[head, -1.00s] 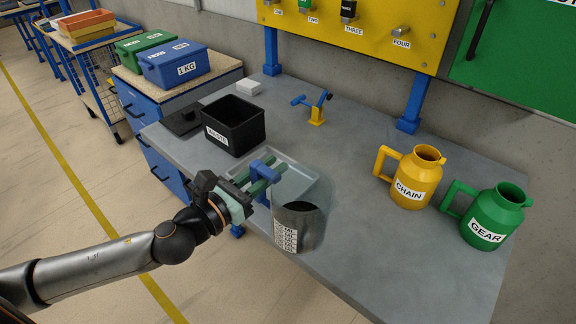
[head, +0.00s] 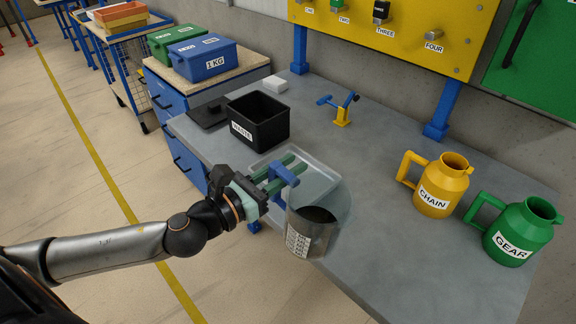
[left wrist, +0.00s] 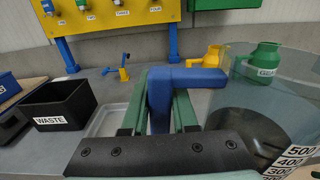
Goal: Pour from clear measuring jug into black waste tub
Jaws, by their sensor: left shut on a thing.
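My left gripper (head: 284,175) is shut on the blue handle (head: 285,174) of the clear measuring jug (head: 314,232). The jug is held above the front of the grey bench, looks roughly upright, and contains dark liquid. In the left wrist view the jug's wall and scale (left wrist: 292,160) show at the right, with the handle (left wrist: 160,95) between the green fingers. The black waste tub (head: 262,132), labelled WASTE, stands open on the bench, behind and left of the jug. It also shows at the left of the left wrist view (left wrist: 62,122). My right gripper is not in view.
A shallow grey tray (head: 262,162) lies on the bench between tub and jug. A yellow CHAIN jug (head: 440,188) and a green GEAR jug (head: 518,232) stand at the right. A small blue-and-yellow fixture (head: 342,114) stands behind. A black lid (head: 207,114) lies left of the tub.

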